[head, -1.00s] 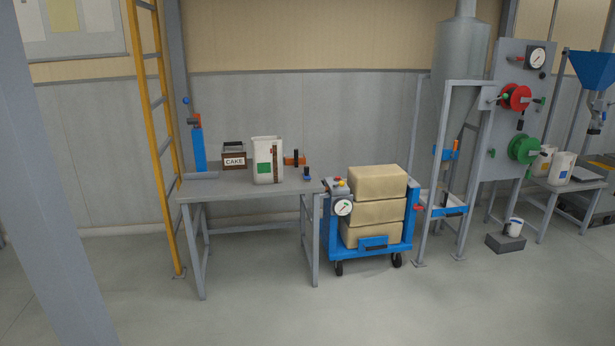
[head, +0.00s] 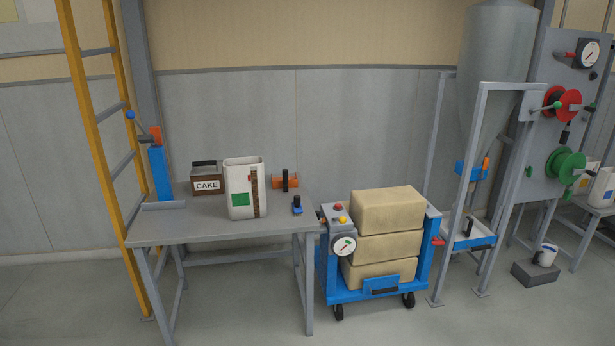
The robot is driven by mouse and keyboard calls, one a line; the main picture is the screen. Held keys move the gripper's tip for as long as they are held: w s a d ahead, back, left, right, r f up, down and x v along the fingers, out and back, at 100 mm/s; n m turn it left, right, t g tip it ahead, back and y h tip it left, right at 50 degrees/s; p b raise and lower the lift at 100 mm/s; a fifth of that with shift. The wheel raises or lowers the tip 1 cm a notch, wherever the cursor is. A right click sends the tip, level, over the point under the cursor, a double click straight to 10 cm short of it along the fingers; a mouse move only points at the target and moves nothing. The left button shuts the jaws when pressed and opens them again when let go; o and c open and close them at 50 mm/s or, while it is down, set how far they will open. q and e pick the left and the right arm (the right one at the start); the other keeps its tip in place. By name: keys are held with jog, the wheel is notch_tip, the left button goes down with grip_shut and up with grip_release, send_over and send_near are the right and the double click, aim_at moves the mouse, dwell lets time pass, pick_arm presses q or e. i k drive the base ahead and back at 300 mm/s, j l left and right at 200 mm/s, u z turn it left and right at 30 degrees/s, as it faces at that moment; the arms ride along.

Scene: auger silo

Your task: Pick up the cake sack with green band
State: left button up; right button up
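A white upright sack (head: 240,190) stands on the grey metal table (head: 180,231). It has a green square patch low on its front, a brown vertical strip along its right side and a small red mark near the top. Its top looks open. A brown box with a dark handle and a "CAKE" label (head: 207,180) stands behind it to the left. Neither of my grippers is in view.
A blue cart (head: 380,294) with stacked tan blocks (head: 388,211) stands right of the table, beside a grey frame (head: 474,170). A yellow ladder (head: 92,160) rises at the table's left. Small orange (head: 285,182) and blue (head: 297,207) fittings sit right of the sack. Floor in front is clear.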

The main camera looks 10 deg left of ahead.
aim_at(245, 179)
jog(key=i+j+z, duration=0.4)
jog(key=i+j, duration=0.65)
jog(key=j, duration=0.15)
jog(key=i+j, duration=0.1)
jog(key=j, duration=1.65)
jog(key=i+u, duration=0.05)
